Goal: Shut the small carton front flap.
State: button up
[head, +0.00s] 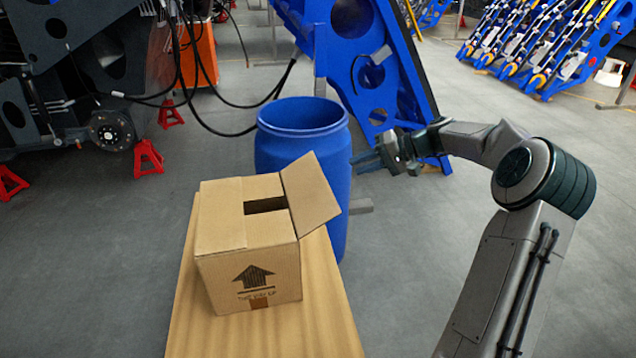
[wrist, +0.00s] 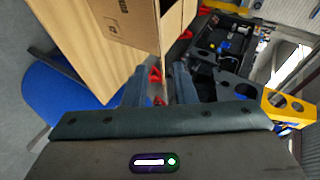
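The small brown carton (head: 248,275) stands upright on a wooden table. One flap (head: 310,192) is raised and leans outward on its right side. The other visible top flaps (head: 221,215) lie flat, with a dark gap between them and the raised one. The carton (wrist: 135,18) shows at the top there, with a cardboard edge beyond the fingers.
The wooden table (head: 210,335) is otherwise bare. A blue barrel (head: 300,150) stands just behind the table, close to the carton and my gripper. A blue machine frame (head: 375,70) rises behind it. Open floor lies right of the table, partly crossed by my arm.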

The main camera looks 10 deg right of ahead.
aim_at(318, 178)
jog(key=p+x, duration=0.1)
jog(key=x, duration=0.3)
jog(key=p+x, duration=0.1)
jog(key=x, duration=0.4)
jog(key=p+x, duration=0.1)
jog(key=x, duration=0.3)
jog(key=shift+w+a+f, duration=0.1)
jog(key=shift+w+a, duration=0.05)
jog(key=shift+w, duration=0.25)
grip_shut()
dwell(0.8)
